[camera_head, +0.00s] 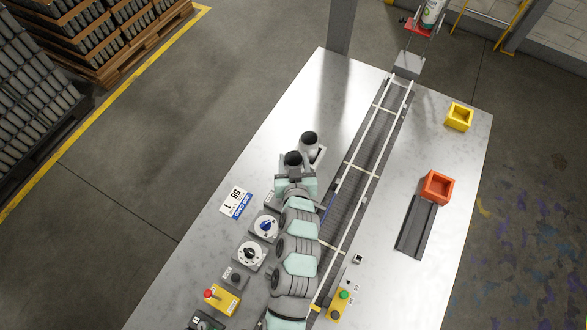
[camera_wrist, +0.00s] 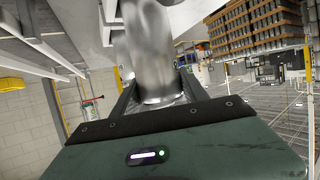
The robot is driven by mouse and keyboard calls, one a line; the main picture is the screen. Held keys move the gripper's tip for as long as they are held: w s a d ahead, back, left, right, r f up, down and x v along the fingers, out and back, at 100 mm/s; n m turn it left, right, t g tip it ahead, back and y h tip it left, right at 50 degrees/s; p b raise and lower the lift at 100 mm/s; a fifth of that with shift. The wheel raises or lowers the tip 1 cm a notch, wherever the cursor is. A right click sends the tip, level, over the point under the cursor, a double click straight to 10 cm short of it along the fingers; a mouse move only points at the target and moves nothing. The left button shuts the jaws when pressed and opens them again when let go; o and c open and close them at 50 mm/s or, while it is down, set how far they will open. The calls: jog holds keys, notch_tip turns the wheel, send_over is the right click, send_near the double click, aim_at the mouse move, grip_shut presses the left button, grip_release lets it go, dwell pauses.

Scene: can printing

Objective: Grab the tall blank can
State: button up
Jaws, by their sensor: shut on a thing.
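In the wrist view, a plain silver can (camera_wrist: 150,55) stands between the dark fingers of my gripper (camera_wrist: 157,92), which is shut on it. The can's side is shiny and shows no print; its top runs out of the frame. In the head view, two dark-topped silver cylinders, a farther one (camera_head: 309,139) and a nearer one (camera_head: 292,159), show close together at the end of my arm.
A railed conveyor (camera_head: 365,165) runs just right of my gripper. Right of it are an orange bin (camera_head: 437,188), a dark chute (camera_head: 415,228) and a yellow bin (camera_head: 459,117). A job card (camera_head: 236,202) and dials (camera_head: 264,226) lie left. The table's far left is clear.

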grip_shut()
dwell(0.3)
